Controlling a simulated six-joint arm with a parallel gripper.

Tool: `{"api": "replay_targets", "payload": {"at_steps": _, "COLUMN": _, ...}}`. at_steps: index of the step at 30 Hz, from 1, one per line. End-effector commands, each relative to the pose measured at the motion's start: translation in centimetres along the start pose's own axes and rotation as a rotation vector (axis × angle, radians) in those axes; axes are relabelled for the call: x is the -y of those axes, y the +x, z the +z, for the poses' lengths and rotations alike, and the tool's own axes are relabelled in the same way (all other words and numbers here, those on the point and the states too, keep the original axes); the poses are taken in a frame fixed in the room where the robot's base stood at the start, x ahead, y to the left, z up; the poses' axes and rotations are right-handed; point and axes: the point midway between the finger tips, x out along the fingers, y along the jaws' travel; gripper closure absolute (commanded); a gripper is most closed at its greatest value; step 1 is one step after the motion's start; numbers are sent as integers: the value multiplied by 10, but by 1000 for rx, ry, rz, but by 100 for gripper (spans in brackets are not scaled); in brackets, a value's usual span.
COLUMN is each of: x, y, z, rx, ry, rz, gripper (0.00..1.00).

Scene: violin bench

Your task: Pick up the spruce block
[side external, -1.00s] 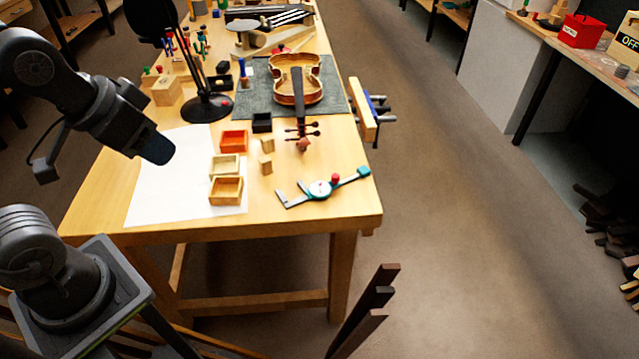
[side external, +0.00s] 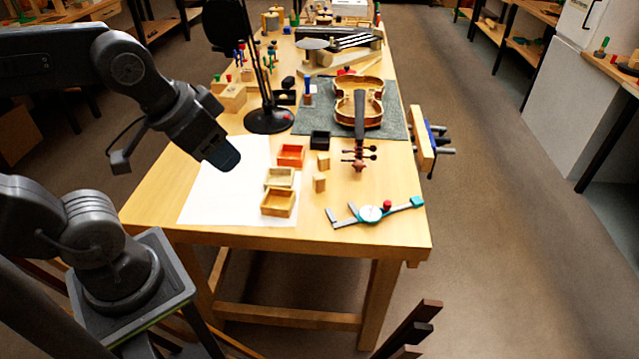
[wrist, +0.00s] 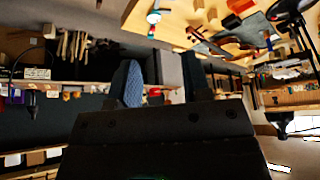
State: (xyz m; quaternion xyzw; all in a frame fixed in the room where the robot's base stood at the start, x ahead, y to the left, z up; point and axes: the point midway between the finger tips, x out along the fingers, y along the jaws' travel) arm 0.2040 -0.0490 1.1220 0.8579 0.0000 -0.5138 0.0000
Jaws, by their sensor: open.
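I cannot tell by look which is the spruce block. My gripper (side external: 228,158) is in the air over the white paper, left of the boxes and apart from both blocks. In the wrist view my gripper (wrist: 160,68) has its two blue fingers spread with nothing between them. The bench top appears at the top of that view.
An orange box (side external: 291,155), a pale box (side external: 280,178), a wooden box (side external: 278,203) and a black box (side external: 320,140) stand near the blocks. A violin body (side external: 358,103) lies behind, its scroll end close by. A lamp base (side external: 268,121) stands behind the paper.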

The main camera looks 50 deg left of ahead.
Motion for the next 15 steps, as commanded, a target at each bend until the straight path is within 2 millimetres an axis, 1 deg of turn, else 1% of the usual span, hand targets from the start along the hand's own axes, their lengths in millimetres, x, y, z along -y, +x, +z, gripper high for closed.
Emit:
{"api": "replay_targets", "payload": {"at_steps": 1, "x": 0, "y": 0, "z": 0, "rx": 0, "ry": 0, "rz": 0, "gripper": 51}}
{"api": "replay_targets", "payload": {"at_steps": 5, "x": 0, "y": 0, "z": 0, "rx": 0, "ry": 0, "rz": 0, "gripper": 38}}
{"api": "replay_targets", "payload": {"at_steps": 12, "x": 0, "y": 0, "z": -1, "rx": 2, "ry": -4, "rz": -1, "gripper": 38}}
{"api": "replay_targets", "payload": {"at_steps": 15, "x": 2, "y": 4, "z": -8, "rx": 16, "ry": -39, "rz": -14, "gripper": 38}}
